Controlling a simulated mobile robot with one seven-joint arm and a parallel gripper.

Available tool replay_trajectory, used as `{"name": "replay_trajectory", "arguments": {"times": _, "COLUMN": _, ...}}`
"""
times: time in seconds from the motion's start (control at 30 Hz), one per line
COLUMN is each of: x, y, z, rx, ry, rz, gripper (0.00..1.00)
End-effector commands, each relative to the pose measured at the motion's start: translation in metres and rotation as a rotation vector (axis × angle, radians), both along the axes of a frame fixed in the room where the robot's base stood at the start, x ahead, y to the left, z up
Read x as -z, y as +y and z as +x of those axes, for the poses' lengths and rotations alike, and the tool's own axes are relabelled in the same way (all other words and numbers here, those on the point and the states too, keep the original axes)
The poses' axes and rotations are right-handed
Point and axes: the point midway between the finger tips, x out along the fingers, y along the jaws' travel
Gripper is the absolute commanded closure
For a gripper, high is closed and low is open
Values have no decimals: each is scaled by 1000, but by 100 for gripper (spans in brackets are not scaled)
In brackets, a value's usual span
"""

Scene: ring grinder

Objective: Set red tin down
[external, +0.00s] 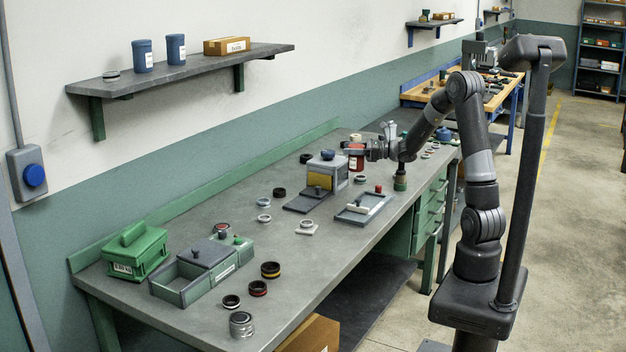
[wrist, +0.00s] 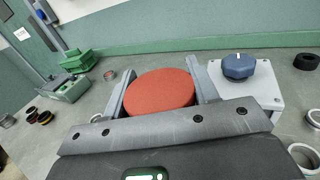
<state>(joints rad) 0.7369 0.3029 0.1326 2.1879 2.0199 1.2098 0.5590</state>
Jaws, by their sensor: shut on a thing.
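The red tin (external: 356,162) is held in my gripper (external: 362,150) toward the far part of the grey workbench (external: 165,237). In the wrist view the tin's round red top (wrist: 160,92) sits between the two fingers of my gripper (wrist: 158,90), which are shut on its sides. In the external view the tin is just right of the grey box with the blue knob (external: 328,170). I cannot tell whether its bottom touches the bench.
The grey box's blue knob (wrist: 238,66) is close to the right of the tin in the wrist view. A tray (external: 363,209) lies in front, and several rings are scattered about. A green box (external: 135,252) stands at the near end. Bench between them is partly clear.

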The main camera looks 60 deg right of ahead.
Motion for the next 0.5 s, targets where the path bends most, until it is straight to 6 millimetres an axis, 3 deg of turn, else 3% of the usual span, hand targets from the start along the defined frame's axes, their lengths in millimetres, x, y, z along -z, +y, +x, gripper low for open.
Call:
{"name": "replay_trajectory", "arguments": {"times": 0.2, "x": -34, "y": 0, "z": 0, "rx": 0, "ry": -5, "rz": -3, "gripper": 78}}
{"name": "replay_trajectory", "arguments": {"times": 0.5, "x": -33, "y": -70, "z": 2, "rx": 101, "ry": -1, "rz": 1, "gripper": 78}}
